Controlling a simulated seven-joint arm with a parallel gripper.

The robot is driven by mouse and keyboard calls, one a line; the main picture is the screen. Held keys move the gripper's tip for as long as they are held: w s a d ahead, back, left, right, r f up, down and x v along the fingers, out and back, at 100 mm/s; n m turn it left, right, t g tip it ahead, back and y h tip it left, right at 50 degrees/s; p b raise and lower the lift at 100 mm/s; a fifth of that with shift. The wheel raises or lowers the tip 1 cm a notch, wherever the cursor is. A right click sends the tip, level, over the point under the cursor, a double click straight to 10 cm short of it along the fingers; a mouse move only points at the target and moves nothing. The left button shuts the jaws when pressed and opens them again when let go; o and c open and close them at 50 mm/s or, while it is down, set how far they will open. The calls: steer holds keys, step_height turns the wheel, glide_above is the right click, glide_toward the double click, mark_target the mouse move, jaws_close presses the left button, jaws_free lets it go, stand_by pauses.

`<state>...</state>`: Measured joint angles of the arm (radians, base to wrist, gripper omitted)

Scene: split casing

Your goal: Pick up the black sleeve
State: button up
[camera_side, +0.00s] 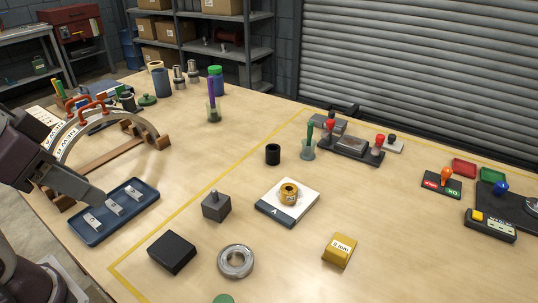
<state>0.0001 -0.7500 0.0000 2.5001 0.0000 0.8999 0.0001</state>
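The black sleeve (272,155) is a short, dark, upright cylinder on the wooden table, just right of the yellow line near the middle of the picture. Its top looks dark and hollow.
A grey block with a peg (216,207), a white-topped block (287,203) bearing a brass ring, a black block (172,252) and a metal ring (236,261) stand nearer. A glass holder (308,149) stands close right of the sleeve. Table left of the sleeve is clear.

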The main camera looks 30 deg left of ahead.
mark_target(273, 152)
stand_by(0.4)
steer(key=o, duration=0.6)
steer(key=shift+o, duration=0.2)
steer(key=w+a+m+t+y, duration=0.1)
steer(key=w+a+t, duration=0.25)
steer(key=w, duration=1.35)
steer(key=w+a+m+t, duration=0.2)
steer(key=w+a, duration=0.2)
steer(key=w, duration=1.3)
steer(key=w+d+f+m+h, duration=0.1)
steer(key=w+d+f+h, duration=0.1)
steer(key=f, duration=0.4)
steer(key=w+d+f+m+h, duration=0.1)
steer(key=w+f+m+h, duration=0.1)
steer(key=f, duration=0.4)
steer(key=w+d+f+m+h, duration=0.1)
steer(key=w+d+f+h, duration=0.1)
steer(key=w+f+h, duration=0.2)
steer(key=shift+d+f+m+h, duration=0.15)
steer(key=shift+f+h, duration=0.1)
steer(key=shift+f, duration=0.35)
steer(key=shift+d+f+m+h, duration=0.15)
steer(key=shift+f+h, duration=0.1)
steer(key=shift+f, duration=0.3)
steer(key=x, duration=0.7)
steer(key=shift+s+d+f, duration=0.1)
steer(key=shift+s+f, duration=0.15)
steer(key=shift+f, duration=0.1)
